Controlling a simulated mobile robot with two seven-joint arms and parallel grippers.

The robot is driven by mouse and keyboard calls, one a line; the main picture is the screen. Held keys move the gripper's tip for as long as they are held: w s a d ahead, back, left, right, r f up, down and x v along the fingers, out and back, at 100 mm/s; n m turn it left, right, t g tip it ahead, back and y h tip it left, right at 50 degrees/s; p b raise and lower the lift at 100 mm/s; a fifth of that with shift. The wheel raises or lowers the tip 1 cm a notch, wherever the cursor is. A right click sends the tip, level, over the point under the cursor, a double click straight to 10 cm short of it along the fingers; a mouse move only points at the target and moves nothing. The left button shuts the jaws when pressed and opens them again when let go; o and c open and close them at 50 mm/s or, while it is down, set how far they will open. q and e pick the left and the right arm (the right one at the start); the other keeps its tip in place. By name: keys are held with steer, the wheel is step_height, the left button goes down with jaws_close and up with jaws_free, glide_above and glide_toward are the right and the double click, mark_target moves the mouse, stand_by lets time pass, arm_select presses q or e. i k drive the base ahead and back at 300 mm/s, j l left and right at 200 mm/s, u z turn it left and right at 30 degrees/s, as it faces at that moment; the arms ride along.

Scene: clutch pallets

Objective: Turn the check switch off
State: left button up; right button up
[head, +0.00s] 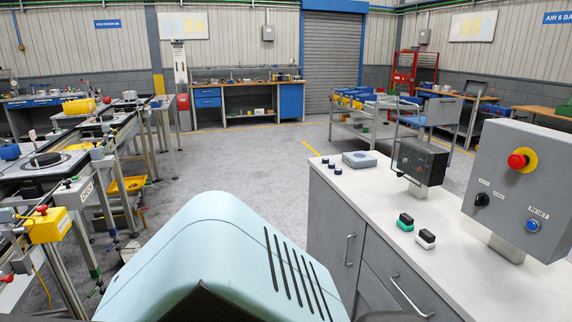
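A grey control box (515,158) stands at the right on the white counter. It has a black rotary switch (482,199), a red emergency button (521,160) on yellow and a blue RESET button (532,225). Small labels above the rotary switch are too small to read. A black box (421,158) with a small knob stands behind it on the counter. Neither of my grippers shows in the head view.
The counter (455,262) also carries a green-and-black piece (405,223), a white-and-black piece (425,239), a grey-blue box (359,159) and small dark knobs. A workbench line (50,165) runs along the left. Open floor (240,165) lies between. A trolley (362,122) stands behind the counter.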

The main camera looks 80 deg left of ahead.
mark_target(67, 184)
steer(key=u, duration=4)
steer(key=i+l, duration=0.3)
steer(key=i, duration=0.2)
steer(key=i+l, duration=0.25)
steer(key=i, duration=0.2)
steer(key=i+l, duration=0.3)
steer(key=i, duration=0.2)
steer(key=i+l, duration=0.3)
steer(key=i, duration=0.15)
steer(key=i+l, duration=0.25)
steer(key=i, duration=0.25)
steer(key=i+l, duration=0.3)
steer(key=i, duration=0.2)
